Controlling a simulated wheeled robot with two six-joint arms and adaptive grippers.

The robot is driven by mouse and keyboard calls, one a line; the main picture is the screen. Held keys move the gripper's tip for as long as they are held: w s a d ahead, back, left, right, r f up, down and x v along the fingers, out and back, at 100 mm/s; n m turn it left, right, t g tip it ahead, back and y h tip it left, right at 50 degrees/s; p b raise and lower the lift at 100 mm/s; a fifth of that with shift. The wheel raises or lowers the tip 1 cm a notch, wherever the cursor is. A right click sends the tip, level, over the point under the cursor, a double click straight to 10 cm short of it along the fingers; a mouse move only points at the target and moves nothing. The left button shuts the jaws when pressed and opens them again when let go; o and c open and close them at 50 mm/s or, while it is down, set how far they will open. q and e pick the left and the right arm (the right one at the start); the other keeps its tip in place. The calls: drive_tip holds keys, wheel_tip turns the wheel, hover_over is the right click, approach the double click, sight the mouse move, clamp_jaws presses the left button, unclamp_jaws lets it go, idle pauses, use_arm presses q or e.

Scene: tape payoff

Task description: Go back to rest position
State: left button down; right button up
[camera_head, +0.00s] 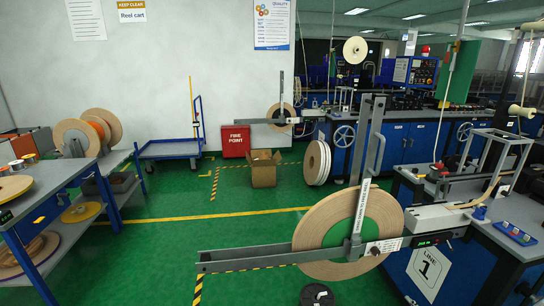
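Neither of my grippers shows in the head view, so I cannot see whether they are open or hold anything. The large tan tape reel (304,214) with a green centre stands upright on the payoff arm in front of me. A long grey beam (240,259) crosses low at the reel, and a grey upright post with a handle (377,140) rises above it. The beam joins the machine labelled Line 1 (429,270) at the right.
A workbench (58,195) with flat reels stands at the left. Green floor (150,265) is open at the centre left.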

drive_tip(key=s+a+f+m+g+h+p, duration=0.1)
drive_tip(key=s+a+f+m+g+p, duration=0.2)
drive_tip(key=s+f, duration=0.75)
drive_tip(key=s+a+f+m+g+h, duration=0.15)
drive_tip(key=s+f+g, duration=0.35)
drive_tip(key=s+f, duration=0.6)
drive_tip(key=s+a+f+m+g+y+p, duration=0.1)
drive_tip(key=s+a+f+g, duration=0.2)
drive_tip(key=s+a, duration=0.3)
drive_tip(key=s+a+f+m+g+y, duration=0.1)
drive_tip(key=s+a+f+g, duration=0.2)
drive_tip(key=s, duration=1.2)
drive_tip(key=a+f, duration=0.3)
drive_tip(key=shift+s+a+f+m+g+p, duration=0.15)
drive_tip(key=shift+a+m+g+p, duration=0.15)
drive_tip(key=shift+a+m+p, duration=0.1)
